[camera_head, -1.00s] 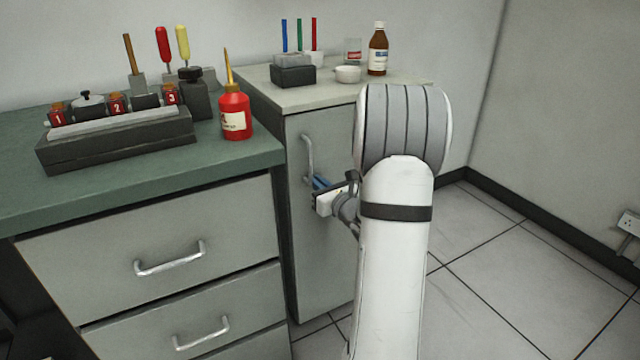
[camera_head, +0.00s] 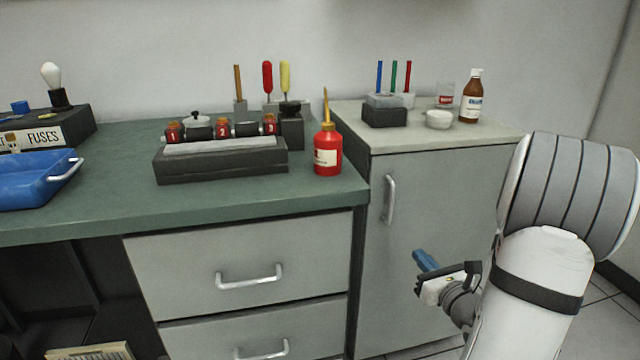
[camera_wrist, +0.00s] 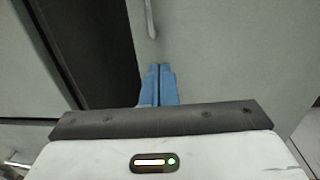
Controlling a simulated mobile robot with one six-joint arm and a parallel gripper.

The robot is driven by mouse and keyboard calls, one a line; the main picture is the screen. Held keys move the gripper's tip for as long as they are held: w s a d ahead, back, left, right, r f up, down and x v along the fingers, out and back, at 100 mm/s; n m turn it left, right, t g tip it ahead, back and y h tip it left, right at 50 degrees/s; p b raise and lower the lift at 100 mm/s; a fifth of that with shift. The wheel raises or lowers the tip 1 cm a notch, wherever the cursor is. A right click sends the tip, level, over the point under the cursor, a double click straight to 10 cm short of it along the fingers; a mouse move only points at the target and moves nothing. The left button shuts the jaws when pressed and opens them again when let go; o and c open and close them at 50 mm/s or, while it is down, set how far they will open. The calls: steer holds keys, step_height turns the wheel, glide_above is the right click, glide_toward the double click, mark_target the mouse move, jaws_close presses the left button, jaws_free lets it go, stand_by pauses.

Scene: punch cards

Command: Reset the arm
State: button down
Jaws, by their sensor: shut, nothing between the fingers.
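My gripper (camera_head: 425,260) is at the lower right in the head view, in front of the grey cabinet door (camera_head: 440,215). Its blue fingers are closed together with nothing between them. In the wrist view the blue fingertips (camera_wrist: 158,84) touch each other, and the door's handle (camera_wrist: 151,18) shows above them. In the head view the door handle (camera_head: 389,200) is up and left of the gripper, apart from it. The door looks shut.
A green bench (camera_head: 100,200) carries a blue tray (camera_head: 40,180), a black rack (camera_head: 220,165) with numbered jars and a red oil bottle (camera_head: 328,150). Drawers are below. The cabinet top (camera_head: 420,140) holds a brown bottle (camera_head: 472,98), a white bowl (camera_head: 438,119) and coloured sticks.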

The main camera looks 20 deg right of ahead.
steer(key=a+r+n+g+y+p, duration=0.3)
steer(key=a+r+n+y+p, duration=0.15)
steer(key=a, duration=0.35)
steer(key=a+r+n+g+y+p, duration=0.35)
steer(key=a+r+n, duration=0.25)
steer(key=a, duration=0.3)
steer(key=s+a+r+n+g+y+p, duration=0.2)
steer(key=s+a+r+n+g+p, duration=0.55)
steer(key=a+n, duration=0.2)
steer(key=s+a+r+n+g+h+p, duration=0.1)
steer(key=s+r+n+g+h+p, duration=0.2)
steer(key=s+r+n+h+p, duration=0.35)
steer(key=s+d+r+n+t+h+p, duration=0.1)
steer(key=d+r+n+h+p, duration=0.3)
steer(key=r+n+p, duration=0.5)
steer(key=shift+s+d+t, duration=0.2)
steer(key=shift+s+t, duration=0.1)
steer(key=shift+s, duration=0.2)
steer(key=shift+h, duration=0.25)
